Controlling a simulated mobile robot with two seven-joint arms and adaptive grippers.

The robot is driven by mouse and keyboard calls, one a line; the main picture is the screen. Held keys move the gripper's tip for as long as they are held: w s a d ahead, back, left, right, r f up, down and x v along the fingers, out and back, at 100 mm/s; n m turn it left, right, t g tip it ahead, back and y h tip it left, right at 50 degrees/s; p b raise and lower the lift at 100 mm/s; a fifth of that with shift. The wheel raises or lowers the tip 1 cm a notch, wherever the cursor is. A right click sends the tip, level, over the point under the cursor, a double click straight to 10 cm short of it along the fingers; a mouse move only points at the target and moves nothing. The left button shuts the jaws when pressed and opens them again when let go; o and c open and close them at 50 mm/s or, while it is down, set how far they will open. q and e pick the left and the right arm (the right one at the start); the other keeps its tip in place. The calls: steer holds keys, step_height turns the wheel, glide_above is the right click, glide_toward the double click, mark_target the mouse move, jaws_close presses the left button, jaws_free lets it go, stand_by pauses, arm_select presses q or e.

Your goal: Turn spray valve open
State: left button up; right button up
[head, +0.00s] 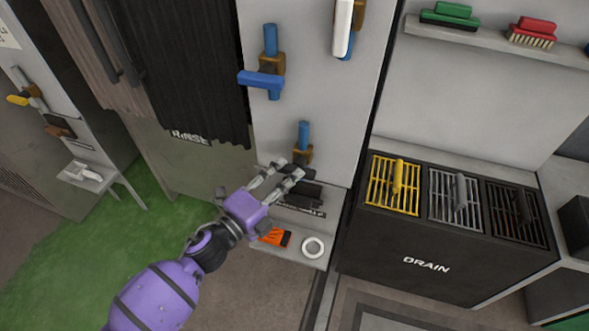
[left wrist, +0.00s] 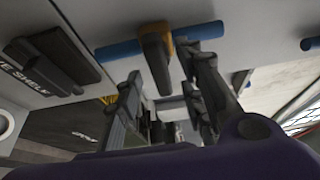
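The lower valve (head: 302,153) on the grey panel has a brass body on an upright blue pipe (head: 303,131). In the left wrist view its brass body (left wrist: 154,42) sits across the blue pipe (left wrist: 119,50), with a darker part reaching down between my fingers. My left gripper (head: 289,169) is just below and left of this valve in the head view. In the left wrist view its fingers (left wrist: 163,95) stand apart on either side of the brass body. Contact cannot be told. The upper valve (head: 270,65) has a blue handle. My right gripper is not in view.
A small shelf (head: 290,252) below holds an orange item (head: 274,237) and a white ring (head: 313,247). A white-handled fitting (head: 343,28) is at the top. The drain counter (head: 425,264) with several racks stands right. A dark curtain (head: 190,70) hangs left.

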mark_target(297, 167)
arm_select(q)
steer(key=x, duration=0.4)
jaws_close()
